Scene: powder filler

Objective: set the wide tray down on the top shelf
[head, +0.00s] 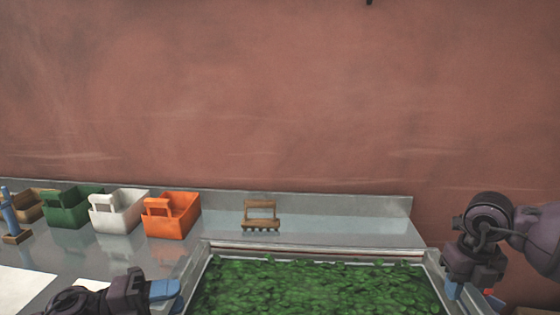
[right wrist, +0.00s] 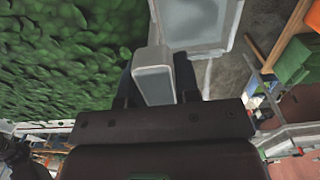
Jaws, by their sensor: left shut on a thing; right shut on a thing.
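The wide tray (head: 310,258) is full of green leaves and lies low in the middle of the head view, its near part cut off by the frame. My left gripper (head: 165,290) is shut on its left side, with a blue fingertip at the rim. My right gripper (head: 468,292) is shut at its right side. In the right wrist view my right gripper (right wrist: 155,92) is closed around a pale grip piece (right wrist: 153,75) at the tray's edge, beside the leaves. The top shelf cannot be made out for certain.
A grey metal counter (head: 90,255) runs along the red-brown wall. On it stand an orange bin (head: 172,216), a white bin (head: 118,212), a green bin (head: 68,208) and a brown bin (head: 32,204). A small wooden rack (head: 261,215) stands behind the tray. A blue-handled tool (head: 10,215) is far left.

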